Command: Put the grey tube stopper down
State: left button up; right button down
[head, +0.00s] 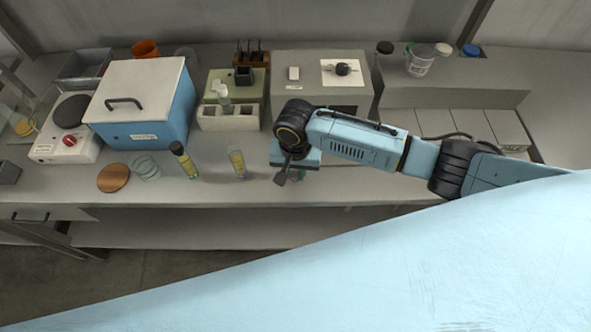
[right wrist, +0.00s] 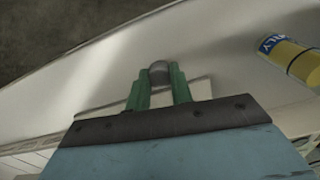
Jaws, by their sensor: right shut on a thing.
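The grey tube stopper (right wrist: 159,70) shows in the right wrist view, a small rounded grey piece between the green fingertips. My right gripper (right wrist: 160,84) is shut on it, above the pale bench top; I cannot tell whether the stopper touches the bench. In the head view my right gripper (head: 296,160) is over the front part of the bench, below its wrist, and the stopper is hidden there. My left gripper is not in view.
A yellowish tube (head: 238,163) stands left of my right gripper; a black-capped bottle (head: 184,158) is further left. Behind are a white block with wells (head: 228,122) and a grey box (head: 320,95). The bench's front edge is close. A blue box (head: 150,130) stands left.

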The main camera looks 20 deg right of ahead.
aim_at(295, 174)
jog(key=shift+f, duration=0.1)
jog(key=c, duration=1.2)
grip_release()
jog(key=shift+c, duration=0.2)
notch_tip(295, 174, up, 12)
jog(key=p, duration=0.1)
